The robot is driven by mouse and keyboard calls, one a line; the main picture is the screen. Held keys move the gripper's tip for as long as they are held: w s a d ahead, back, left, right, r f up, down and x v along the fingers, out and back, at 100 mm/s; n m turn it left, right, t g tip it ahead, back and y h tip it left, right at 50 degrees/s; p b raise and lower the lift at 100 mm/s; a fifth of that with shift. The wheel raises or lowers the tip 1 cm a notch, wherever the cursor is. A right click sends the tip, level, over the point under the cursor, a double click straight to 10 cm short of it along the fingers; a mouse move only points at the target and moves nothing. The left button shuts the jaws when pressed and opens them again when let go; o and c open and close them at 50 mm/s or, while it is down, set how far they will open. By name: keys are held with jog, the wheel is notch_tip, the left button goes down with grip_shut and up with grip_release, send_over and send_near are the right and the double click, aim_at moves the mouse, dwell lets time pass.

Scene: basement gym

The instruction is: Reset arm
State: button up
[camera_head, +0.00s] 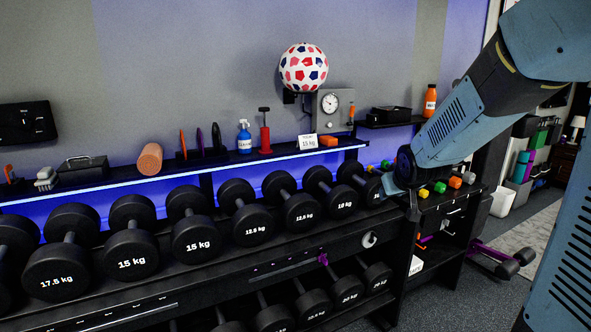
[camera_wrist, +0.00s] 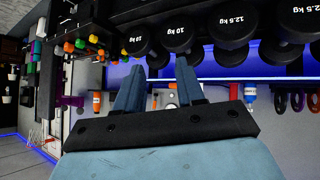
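My blue-grey arm comes in from the upper right of the head view. My gripper (camera_head: 392,187) is at the right end of the dumbbell rack, in front of the smallest dumbbells on the top row, and its fingers are partly hidden there. In the wrist view, which is upside down, the two blue fingers of my gripper (camera_wrist: 160,67) stand apart with nothing held between them. A 10 kg dumbbell (camera_wrist: 180,36) shows beyond the fingertips. I cannot tell the exact distance to it.
The black rack holds rows of dumbbells (camera_head: 195,238). A lit shelf above carries a blue spray bottle (camera_head: 244,137), an orange roller (camera_head: 150,159) and a red pump (camera_head: 265,137). A ball (camera_head: 303,68) is on the wall. Open floor (camera_head: 440,300) lies at the lower right.

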jog(key=s+a+r+m+g, duration=0.1)
jog(key=s+r+g, duration=0.1)
jog(key=s, duration=1.2)
jog(key=s+a+r+m+g, duration=0.1)
jog(key=s+r, duration=0.4)
jog(key=s, duration=0.9)
jog(key=shift+s+g, duration=0.25)
jog(key=shift+g, duration=0.25)
jog(key=shift+a, duration=0.15)
